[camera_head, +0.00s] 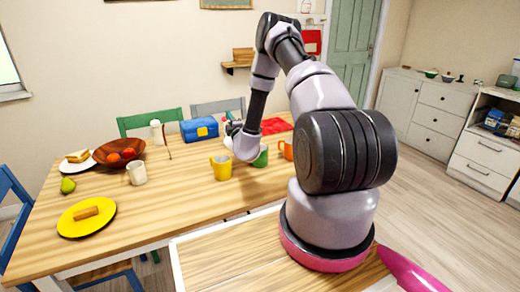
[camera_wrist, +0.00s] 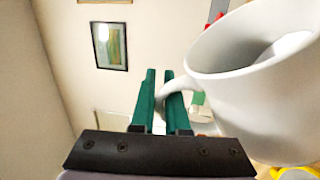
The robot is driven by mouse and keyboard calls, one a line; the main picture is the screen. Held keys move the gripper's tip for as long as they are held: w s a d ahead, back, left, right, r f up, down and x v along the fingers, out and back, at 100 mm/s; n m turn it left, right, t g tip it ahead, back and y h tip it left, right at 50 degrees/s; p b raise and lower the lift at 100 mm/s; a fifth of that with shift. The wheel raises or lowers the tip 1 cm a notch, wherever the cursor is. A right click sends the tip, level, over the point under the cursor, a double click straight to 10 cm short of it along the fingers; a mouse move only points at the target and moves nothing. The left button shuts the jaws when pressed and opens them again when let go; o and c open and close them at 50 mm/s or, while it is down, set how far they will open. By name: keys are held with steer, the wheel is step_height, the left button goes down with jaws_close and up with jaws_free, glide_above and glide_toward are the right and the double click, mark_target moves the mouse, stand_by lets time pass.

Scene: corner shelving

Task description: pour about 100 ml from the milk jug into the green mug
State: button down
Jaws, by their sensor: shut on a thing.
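My gripper (camera_wrist: 158,95) has green fingers and is shut on the handle of a white jug, the milk jug (camera_wrist: 255,95). The jug fills the right of the wrist view, appears tilted there, and its open rim shows a pale inside. I cannot tell the milk level. In the head view the green mug (camera_head: 262,157) stands upright on the table, partly hidden by my arm, with my wrist just left of and above it. The held jug is mostly hidden there. I see no stream of milk.
A yellow mug (camera_head: 221,168) stands left of the green mug and an orange mug (camera_head: 287,150) stands right. A blue box (camera_head: 199,129) is behind. A white mug (camera_head: 137,173), a brown fruit bowl (camera_head: 119,153) and a yellow plate (camera_head: 70,222) are farther left. The table's front middle is clear.

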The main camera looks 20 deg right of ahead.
steer(key=shift+s+d+f+m+h, duration=0.1)
steer(key=shift+d+m+h, duration=0.2)
steer(key=shift+d+m, duration=0.4)
steer(key=shift+s+d+m+h, duration=0.1)
steer(key=shift+d+m+h, duration=0.25)
steer(key=shift+m, duration=0.65)
steer(key=shift+s+d+r+m+h, duration=0.15)
steer(key=shift+d+r+m, duration=0.1)
steer(key=shift+d+m, duration=0.2)
steer(key=shift+s+d+r+m+h, duration=0.1)
steer(key=shift+d+r+m, duration=0.2)
steer(key=shift+m, duration=0.25)
stand_by(0.7)
steer(key=shift+s+d+f+m, duration=0.1)
steer(key=shift+d+f+m, duration=0.15)
steer(key=shift+d+m, duration=0.55)
